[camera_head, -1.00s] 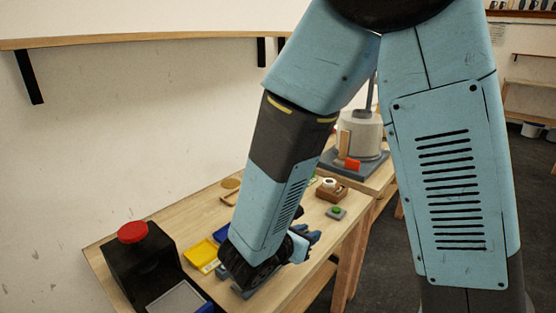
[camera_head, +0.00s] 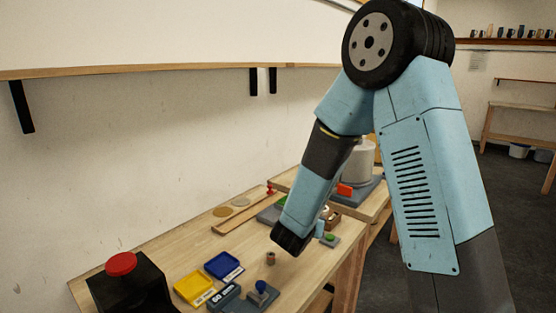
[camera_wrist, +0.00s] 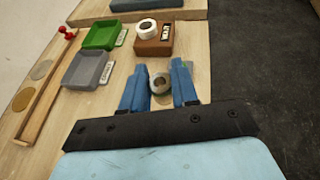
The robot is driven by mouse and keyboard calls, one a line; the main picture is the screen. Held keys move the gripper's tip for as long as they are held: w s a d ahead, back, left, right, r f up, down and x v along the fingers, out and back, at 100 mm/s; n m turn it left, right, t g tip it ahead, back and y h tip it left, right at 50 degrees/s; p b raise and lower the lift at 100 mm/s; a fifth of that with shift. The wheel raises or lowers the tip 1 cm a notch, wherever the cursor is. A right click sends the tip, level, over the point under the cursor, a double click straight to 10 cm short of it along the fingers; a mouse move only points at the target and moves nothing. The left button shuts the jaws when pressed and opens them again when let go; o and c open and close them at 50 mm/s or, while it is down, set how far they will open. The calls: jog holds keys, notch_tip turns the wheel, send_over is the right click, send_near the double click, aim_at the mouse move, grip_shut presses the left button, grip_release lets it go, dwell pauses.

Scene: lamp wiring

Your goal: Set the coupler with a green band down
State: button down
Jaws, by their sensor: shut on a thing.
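My gripper (camera_wrist: 158,70) is shut on a small grey-brown coupler (camera_wrist: 159,83) with a round hole, which sits between the two blue fingers in the wrist view.
Another brown coupler (camera_head: 270,258) stands on the bench. Yellow (camera_head: 194,287) and blue (camera_head: 223,265) trays lie left; the bench edge is close right.

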jog(key=w+d+f+n+y, duration=0.1)
jog(key=w+d, duration=0.9)
jog(key=d, duration=0.2)
jog(key=shift+f+n+t+y, duration=0.15)
jog(key=shift+n+t+y, duration=0.15)
